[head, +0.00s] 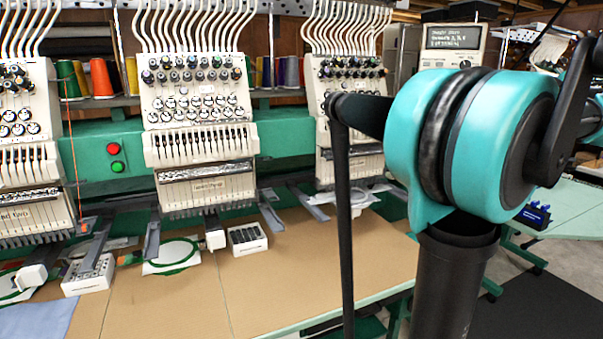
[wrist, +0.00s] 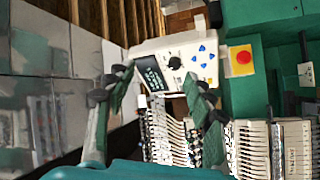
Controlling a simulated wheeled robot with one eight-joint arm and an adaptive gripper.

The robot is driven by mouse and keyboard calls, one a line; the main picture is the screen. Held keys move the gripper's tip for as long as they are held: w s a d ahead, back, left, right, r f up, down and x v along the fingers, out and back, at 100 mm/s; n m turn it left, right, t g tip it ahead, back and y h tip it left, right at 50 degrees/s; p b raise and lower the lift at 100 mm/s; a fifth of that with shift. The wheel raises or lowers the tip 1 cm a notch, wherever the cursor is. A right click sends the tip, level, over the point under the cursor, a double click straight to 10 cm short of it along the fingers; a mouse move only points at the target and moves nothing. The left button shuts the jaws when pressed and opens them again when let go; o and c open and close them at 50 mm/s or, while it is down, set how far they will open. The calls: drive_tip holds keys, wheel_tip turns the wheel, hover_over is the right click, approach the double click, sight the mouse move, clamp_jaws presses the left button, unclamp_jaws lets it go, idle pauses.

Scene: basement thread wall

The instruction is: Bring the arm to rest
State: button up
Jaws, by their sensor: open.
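My arm stands large in the right of the head view, with a teal and black joint above a dark column and a thin black link hanging in front of the machine. My gripper is outside the head view. In the wrist view my gripper (wrist: 158,84) is open, its two dark green fingers apart with nothing held between them. Beyond the fingers is a pale control panel (wrist: 190,52) with a small dark screen and blue buttons. I cannot tell its exact distance from the fingertips.
Embroidery heads (head: 203,100) line the back, with thread cones (head: 103,78) behind. A tan worktable (head: 270,280) below holds hoops (head: 172,255) and small white boxes (head: 244,239). A red button on yellow (wrist: 241,60) sits beside the panel. A pale green table (head: 570,210) stands at right.

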drive_tip(key=w+a+f+m+g+h, duration=0.2)
drive_tip(key=a+f+m+h, duration=0.1)
drive_tip(key=f+m, duration=0.3)
drive_tip(key=w+a+f+m+g+h, duration=0.2)
drive_tip(key=w+a+f+m+h, duration=0.15)
drive_tip(key=f, duration=0.55)
drive_tip(key=s+a+f+m+g+y, duration=0.1)
drive_tip(key=s+a+f+g, duration=0.1)
drive_tip(key=a+f, duration=0.6)
drive_tip(key=s+a+f+m+g+y, duration=0.1)
drive_tip(key=a+f+m+g, duration=0.15)
drive_tip(key=f, duration=0.95)
drive_tip(key=s+a+f+n+g+y, duration=0.1)
drive_tip(key=s+a+f+g+y, duration=0.2)
drive_tip(key=s+a+f, duration=0.7)
drive_tip(key=s+a+f+n+g+y, duration=0.1)
drive_tip(key=s+a+f+g+y, duration=0.3)
drive_tip(key=s+a+f, duration=0.5)
drive_tip(key=a+f+y, duration=0.1)
drive_tip(key=a+f, duration=0.4)
drive_tip(key=a, duration=0.1)
drive_tip(key=shift+s+a+f+n, duration=0.2)
drive_tip(key=shift+s+f+n, duration=0.1)
drive_tip(key=shift+s+f, duration=0.1)
